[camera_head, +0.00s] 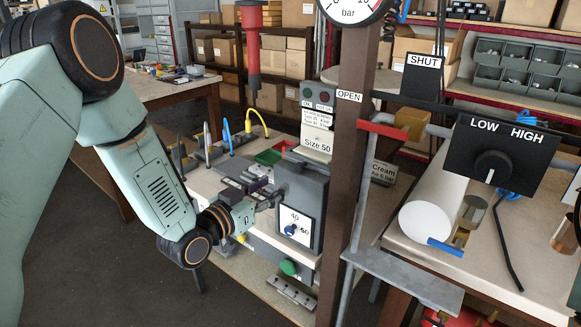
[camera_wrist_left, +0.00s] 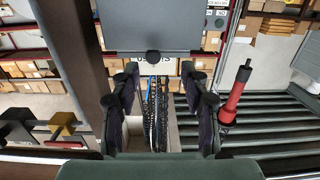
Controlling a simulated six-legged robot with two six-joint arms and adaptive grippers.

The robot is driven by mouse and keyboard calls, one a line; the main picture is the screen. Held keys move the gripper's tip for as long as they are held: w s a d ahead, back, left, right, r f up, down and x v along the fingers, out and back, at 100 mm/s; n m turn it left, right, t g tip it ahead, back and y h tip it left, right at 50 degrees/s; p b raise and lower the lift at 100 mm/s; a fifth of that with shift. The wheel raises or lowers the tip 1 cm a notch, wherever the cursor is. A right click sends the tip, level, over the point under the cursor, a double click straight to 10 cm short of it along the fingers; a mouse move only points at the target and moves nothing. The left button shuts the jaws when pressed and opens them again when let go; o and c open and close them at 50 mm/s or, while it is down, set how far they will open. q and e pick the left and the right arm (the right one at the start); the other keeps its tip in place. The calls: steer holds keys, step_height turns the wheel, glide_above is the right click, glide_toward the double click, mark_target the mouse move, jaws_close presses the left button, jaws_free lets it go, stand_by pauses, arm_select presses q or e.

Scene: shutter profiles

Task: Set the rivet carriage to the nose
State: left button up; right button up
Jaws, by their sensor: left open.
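A grey machine (camera_head: 300,190) stands on the bench in the middle of the head view, with a white 40 to 60 dial (camera_head: 295,228) and a green knob (camera_head: 289,268) on its front. My left gripper (camera_head: 266,195) is beside its left side, partly hidden among dark blocks; I cannot tell whether it touches them. In the left wrist view the gripper (camera_wrist_left: 159,85) is open, with a finger on each side. I cannot tell which part is the rivet carriage or the nose.
A brown post (camera_head: 349,170) stands right of the machine. A "Size 50" sign (camera_head: 317,144) stands behind it. A red hanging tool (camera_head: 251,45) is above the bench. At right, a LOW HIGH panel (camera_head: 496,155) and a white roll (camera_head: 433,205) are by another bench.

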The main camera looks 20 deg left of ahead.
mark_target(297, 168)
arm_select(q)
steer(key=shift+t+h, duration=0.3)
steer(key=x, duration=0.5)
steer(key=d+r+x, duration=0.1)
steer(key=x, duration=0.2)
steer(key=shift+d, duration=0.2)
steer(key=shift+s+a+r, duration=0.1)
steer(key=shift+a, duration=0.2)
steer(key=shift+d, duration=0.2)
steer(key=c, duration=0.6)
steer(key=shift+a, duration=0.1)
jaws_close()
